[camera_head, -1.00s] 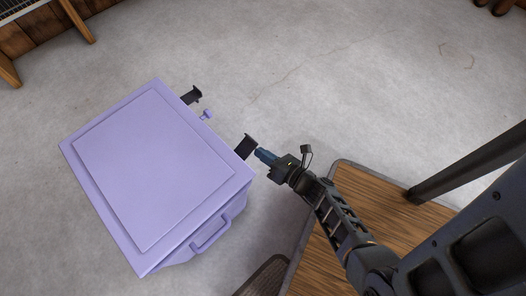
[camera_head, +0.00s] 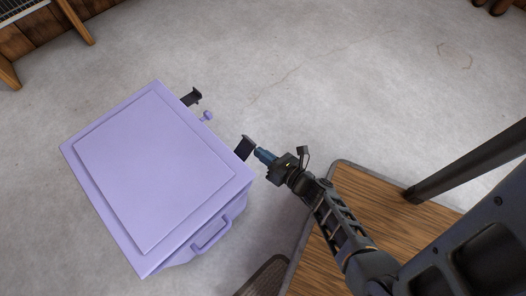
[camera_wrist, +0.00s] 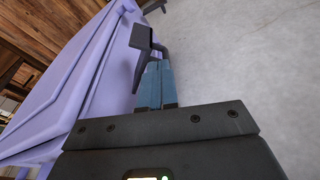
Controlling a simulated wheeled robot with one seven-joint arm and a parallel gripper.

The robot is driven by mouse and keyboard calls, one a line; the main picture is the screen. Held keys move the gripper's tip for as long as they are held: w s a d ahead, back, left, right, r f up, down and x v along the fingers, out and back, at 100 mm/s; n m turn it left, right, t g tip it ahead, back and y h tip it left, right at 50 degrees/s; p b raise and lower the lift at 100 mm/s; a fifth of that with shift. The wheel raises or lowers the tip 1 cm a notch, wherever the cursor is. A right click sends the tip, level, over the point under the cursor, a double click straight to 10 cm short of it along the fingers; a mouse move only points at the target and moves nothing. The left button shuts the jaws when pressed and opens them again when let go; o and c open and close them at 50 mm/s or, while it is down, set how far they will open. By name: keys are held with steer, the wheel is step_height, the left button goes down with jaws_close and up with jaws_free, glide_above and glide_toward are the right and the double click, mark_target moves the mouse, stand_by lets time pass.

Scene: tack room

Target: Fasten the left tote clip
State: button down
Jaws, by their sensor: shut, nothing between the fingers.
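The lavender tote (camera_head: 150,165) stands on the floor at left with its lid down. Two black clips stick out from its upper-right side. The nearer clip (camera_head: 245,147) is by the tote's right corner; the other clip (camera_head: 190,97) is farther up that side. A small lavender knob (camera_head: 208,115) sits between them. My gripper (camera_head: 258,153) is shut and empty, its blue fingertips right beside the nearer clip's outer side. In the wrist view the nearer clip (camera_wrist: 141,40) stands out from the tote wall, overlapping the fingertips (camera_wrist: 158,68); I cannot tell whether they touch.
A wooden surface with a dark rim (camera_head: 375,205) lies below my arm at lower right. A lavender handle (camera_head: 211,234) sticks out of the tote's lower-right side. A wooden bench (camera_head: 75,20) is at top left. The concrete floor (camera_head: 320,70) beyond the clips is clear.

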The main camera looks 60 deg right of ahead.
steer(key=shift+w+a+r+n+h, duration=0.1)
steer(key=shift+a+r+n+h, duration=0.3)
steer(key=shift+n, duration=0.45)
steer(key=shift+w+a+r+n+h, duration=0.1)
steer(key=shift+a+r+n, duration=0.05)
steer(key=shift+r+n, duration=0.6)
stand_by(0.3)
steer(key=shift+w+a+r, duration=0.2)
steer(key=shift+a+r, duration=0.2)
steer(key=shift+a, duration=0.2)
stand_by(0.4)
steer(key=shift+w+a+r, duration=0.1)
steer(key=shift+a+r, duration=0.1)
steer(key=shift+a, duration=0.05)
steer(key=shift+a, duration=0.1)
stand_by(0.4)
